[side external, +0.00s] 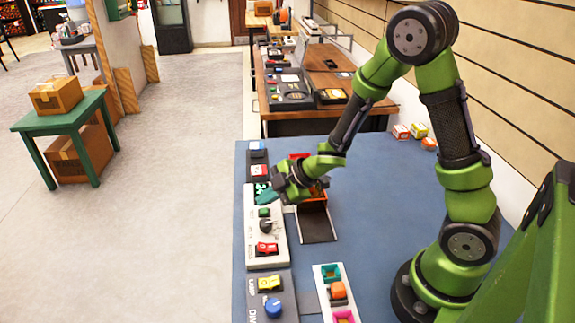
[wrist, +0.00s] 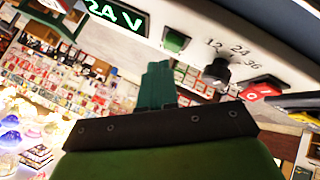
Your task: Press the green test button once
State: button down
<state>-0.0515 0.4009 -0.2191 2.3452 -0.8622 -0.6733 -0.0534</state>
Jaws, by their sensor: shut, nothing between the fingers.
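The green test button (side external: 264,212) is a small square green key on a white panel (side external: 262,257) at the left edge of the blue table. It also shows in the wrist view (wrist: 175,40), in a dark square frame between a lit "24 V" display (wrist: 115,14) and a black knob (wrist: 216,70). My gripper (side external: 265,197) has its green fingers together and empty, over the display end of the panel, close to the button. In the wrist view the fingertips (wrist: 158,66) appear just below and left of the button. I cannot tell the exact gap; no contact is visible.
The black knob and a red rocker switch (side external: 266,247) sit on the same panel. Another panel (side external: 272,292) with a yellow switch and blue knob is nearer. An orange-red bin (side external: 314,194) stands right of my gripper. The right middle of the table is clear.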

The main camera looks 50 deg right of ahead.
aim_at(268, 211)
dwell(0.8)
jog(key=shift+f, duration=0.4)
jog(key=shift+f, duration=0.55)
dwell(0.5)
jog(key=shift+r, duration=0.95)
jog(key=shift+r, duration=2.55)
jog(key=shift+d, duration=0.1)
